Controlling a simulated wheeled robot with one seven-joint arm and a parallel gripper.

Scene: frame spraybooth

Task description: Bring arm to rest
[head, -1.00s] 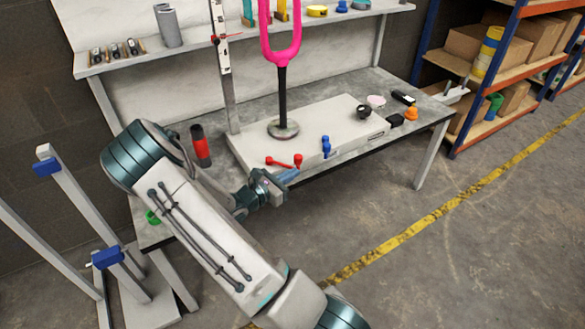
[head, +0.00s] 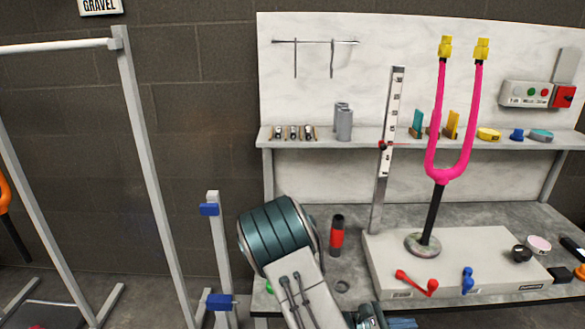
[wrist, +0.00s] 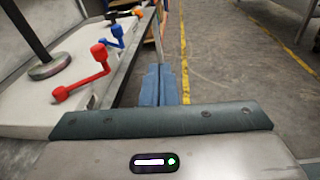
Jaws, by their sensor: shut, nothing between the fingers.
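My gripper (wrist: 160,85) shows in the wrist view with its blue fingers together and nothing between them. It is beside the front edge of the bench, to the right of the white base block. In the head view only a small part of my gripper (head: 395,322) shows at the bottom edge, and its fingertips are hard to make out. My arm rises from the bottom of the head view in front of the bench's left end.
A pink fork (head: 433,165) stands on a white base block (head: 385,275) with a red handle (head: 417,284) and a blue handle (head: 467,280) at its front. A red-black cylinder (head: 337,236) stands left. Clamp posts (head: 215,255) stand left of the bench. Open floor (wrist: 240,80) lies right of my gripper.

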